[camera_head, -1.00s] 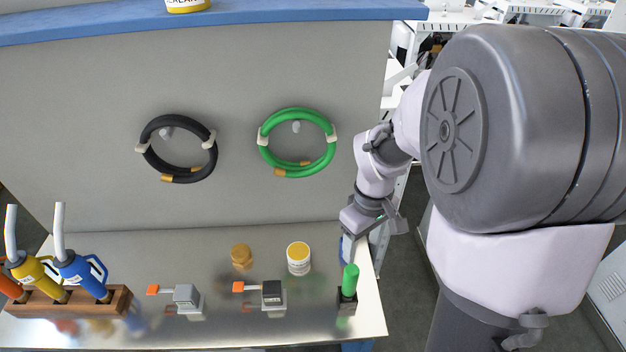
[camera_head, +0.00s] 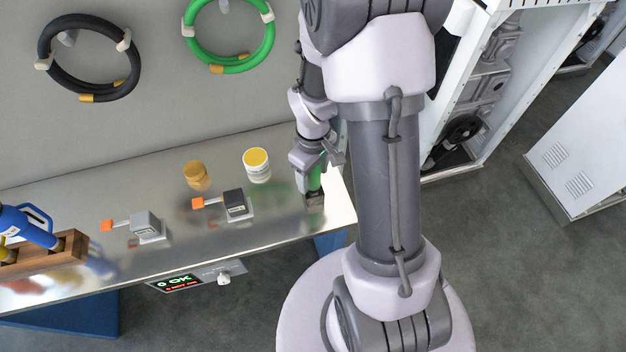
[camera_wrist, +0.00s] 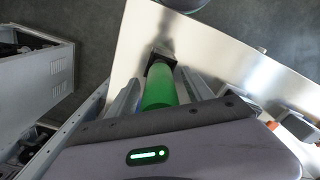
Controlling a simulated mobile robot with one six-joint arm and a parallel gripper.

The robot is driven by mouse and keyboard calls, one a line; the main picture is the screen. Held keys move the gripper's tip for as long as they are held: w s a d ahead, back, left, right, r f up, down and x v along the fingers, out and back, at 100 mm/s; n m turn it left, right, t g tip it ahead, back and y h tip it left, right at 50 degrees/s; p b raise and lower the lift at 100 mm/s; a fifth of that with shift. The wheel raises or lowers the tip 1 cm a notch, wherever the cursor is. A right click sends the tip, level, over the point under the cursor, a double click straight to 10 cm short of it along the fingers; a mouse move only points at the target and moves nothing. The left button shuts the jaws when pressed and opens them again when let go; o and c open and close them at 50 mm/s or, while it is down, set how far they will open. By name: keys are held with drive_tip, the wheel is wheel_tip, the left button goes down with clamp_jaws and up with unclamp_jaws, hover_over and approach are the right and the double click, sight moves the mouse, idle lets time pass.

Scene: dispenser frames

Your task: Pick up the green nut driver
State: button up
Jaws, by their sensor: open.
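The green nut driver (camera_head: 315,178) stands upright in a small dark holder (camera_head: 314,199) at the right end of the metal bench. In the wrist view its green handle (camera_wrist: 159,86) points toward the camera, with the dark holder (camera_wrist: 161,58) beyond it. My gripper (camera_head: 321,165) is at the handle from above. In the wrist view my gripper (camera_wrist: 157,92) is open, with one finger on each side of the handle. Part of the handle is hidden behind my gripper in the head view.
A green hose coil (camera_head: 228,68) and a black one (camera_head: 47,60) hang on the panel.

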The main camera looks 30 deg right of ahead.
drive_tip(key=shift+s+r, duration=0.1)
drive_tip(key=shift+r, duration=0.05)
drive_tip(key=shift+c, duration=1.1)
clamp_jaws()
